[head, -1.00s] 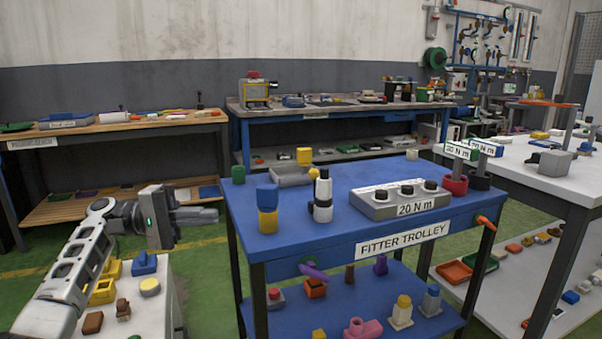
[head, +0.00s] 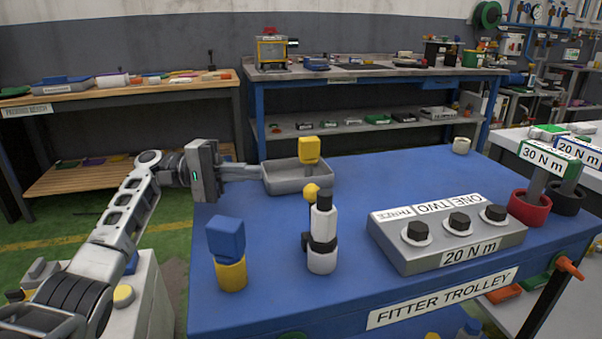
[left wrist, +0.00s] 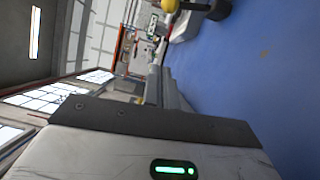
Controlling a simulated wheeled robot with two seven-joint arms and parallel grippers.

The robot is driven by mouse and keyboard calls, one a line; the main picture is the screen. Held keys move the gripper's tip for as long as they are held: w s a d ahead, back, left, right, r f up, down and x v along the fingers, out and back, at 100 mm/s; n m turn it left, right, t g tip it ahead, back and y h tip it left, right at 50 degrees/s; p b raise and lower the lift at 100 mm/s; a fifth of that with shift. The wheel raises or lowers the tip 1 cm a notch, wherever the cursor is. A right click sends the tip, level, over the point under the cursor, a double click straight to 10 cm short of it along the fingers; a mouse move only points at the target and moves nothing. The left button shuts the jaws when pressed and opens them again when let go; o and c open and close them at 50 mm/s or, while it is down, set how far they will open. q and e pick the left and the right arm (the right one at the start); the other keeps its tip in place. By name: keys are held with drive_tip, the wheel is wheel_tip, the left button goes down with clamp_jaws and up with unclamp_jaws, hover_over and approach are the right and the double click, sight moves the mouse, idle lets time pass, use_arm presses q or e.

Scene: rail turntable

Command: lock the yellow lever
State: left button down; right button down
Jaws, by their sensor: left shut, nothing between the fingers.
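A yellow ball (left wrist: 169,5) also shows at the top of the left wrist view. My left gripper (head: 254,171) is shut and empty, reaching rightward over the trolley's left edge. It is left of and behind the knob, apart from it, its tips near the grey tray. My right gripper is not in view.
A grey tray (head: 284,187) with a yellow block (head: 309,150) sits behind the knob. A blue block (head: 225,237) on a yellow cylinder (head: 231,274) stands at front left. A grey three-knob box (head: 420,258) and a red cup (head: 529,209) are to the right. Blue surface between them is clear.

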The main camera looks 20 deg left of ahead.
sight(308, 185)
use_arm(q)
drive_tip(key=d, duration=0.3)
drive_tip(key=shift+d+r, duration=0.15)
drive_tip(key=shift+d, duration=0.15)
drive_tip(key=d, duration=0.2)
drive_tip(key=w+d, duration=0.1)
drive_tip(key=d, duration=0.2)
drive_tip(key=shift+d+p, duration=0.15)
drive_tip(key=shift+p, duration=0.25)
drive_tip(key=shift+s+d+r, duration=0.1)
drive_tip(key=shift+s+d, duration=0.05)
drive_tip(key=shift+s, duration=0.35)
drive_tip(key=shift+s+d+r, duration=0.1)
drive_tip(key=shift+s+d, duration=0.05)
drive_tip(key=shift+s, duration=0.35)
drive_tip(key=shift+s+d+p, duration=0.25)
drive_tip(key=shift+s+p, duration=0.1)
drive_tip(key=shift+s, duration=0.2)
drive_tip(key=shift+s+d, duration=0.1)
drive_tip(key=shift+s, duration=0.05)
drive_tip(key=s+m, duration=0.1)
drive_tip(key=d+r+m+y, duration=0.1)
drive_tip(key=shift+s+m, duration=0.35)
drive_tip(key=shift+m, duration=0.05)
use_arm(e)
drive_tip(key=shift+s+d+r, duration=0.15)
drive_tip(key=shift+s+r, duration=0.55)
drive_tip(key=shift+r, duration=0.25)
